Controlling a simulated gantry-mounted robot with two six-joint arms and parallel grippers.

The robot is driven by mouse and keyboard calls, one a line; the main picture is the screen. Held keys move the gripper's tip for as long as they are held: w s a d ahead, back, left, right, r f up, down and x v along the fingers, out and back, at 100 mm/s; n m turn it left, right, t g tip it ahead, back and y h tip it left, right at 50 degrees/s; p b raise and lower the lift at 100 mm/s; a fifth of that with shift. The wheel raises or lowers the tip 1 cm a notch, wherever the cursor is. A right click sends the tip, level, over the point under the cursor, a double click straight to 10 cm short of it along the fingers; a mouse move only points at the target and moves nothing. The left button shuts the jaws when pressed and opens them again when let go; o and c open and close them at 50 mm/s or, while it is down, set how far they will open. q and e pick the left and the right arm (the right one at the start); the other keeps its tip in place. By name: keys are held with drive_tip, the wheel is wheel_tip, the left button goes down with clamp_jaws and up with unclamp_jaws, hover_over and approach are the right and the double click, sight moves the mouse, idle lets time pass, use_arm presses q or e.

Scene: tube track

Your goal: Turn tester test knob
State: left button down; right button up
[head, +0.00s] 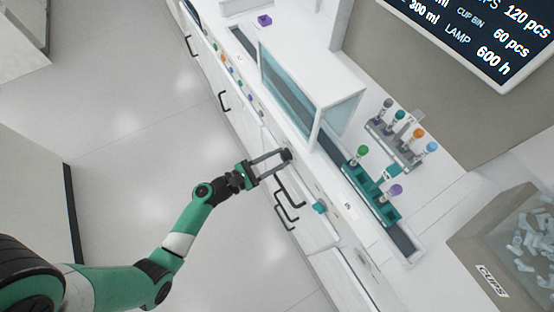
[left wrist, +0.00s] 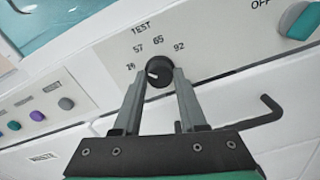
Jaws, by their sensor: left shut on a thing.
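The test knob (left wrist: 158,71) is a round black dial with a white pointer mark. It sits on the white front panel (left wrist: 222,50) under the label TEST, with the numbers 57, 65 and 92 and one less legible number around it. My left gripper (left wrist: 158,80) has one finger on each side of the knob and is shut on it. In the head view my left gripper (head: 287,157) reaches the front of the white bench, and its fingers partly hide the dark knob. The pointer appears to face left. My right gripper is not in view.
A teal switch (left wrist: 298,21) marked OFF is right of the knob; coloured buttons (left wrist: 38,115) are to its left. Black drawer handles (head: 287,213) stick out below. A teal carrier (head: 376,200) and a rack of capped tubes (head: 397,146) stand on top.

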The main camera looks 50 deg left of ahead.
use_arm(q)
drive_tip(key=shift+m+b, duration=0.95)
drive_tip(key=shift+m, duration=1.25)
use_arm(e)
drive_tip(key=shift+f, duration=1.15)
use_arm(q)
drive_tip(key=shift+c, duration=2.3)
unclamp_jaws()
